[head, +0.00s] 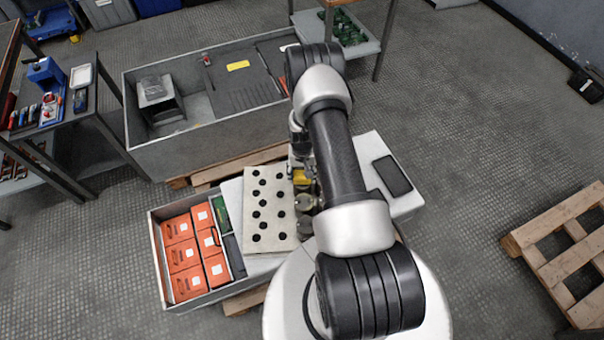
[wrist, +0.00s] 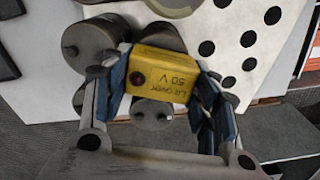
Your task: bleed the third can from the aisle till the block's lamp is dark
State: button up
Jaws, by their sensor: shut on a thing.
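My gripper (wrist: 158,82) has its blue fingers closed on the two sides of a yellow block (wrist: 160,68). The block's print, upside down in the wrist view, reads about "lit over 50 V". Its small round lamp (wrist: 138,79) looks dark red, with no clear glow. Several grey cans with metal studs lie around and under the block: one to the upper left (wrist: 88,40), one below (wrist: 152,112). The block hides parts of them, and I cannot tell whether it touches any studs. In the head view the block (head: 301,177) shows left of my arm, among the cans (head: 305,200).
A pale panel with black holes (head: 253,232) lies left of the cans. A crate (head: 158,265) of orange boxes stands further left. A large grey bin (head: 160,158) stands behind. A black pad (head: 392,174) lies to the right. A wooden pallet (head: 560,225) lies at far right.

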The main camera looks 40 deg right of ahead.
aim_at(302, 173)
jog(key=o, duration=1.3)
jog(key=shift+r, duration=0.1)
notch_tip(302, 173, up, 12)
jog(key=shift+f, duration=0.1)
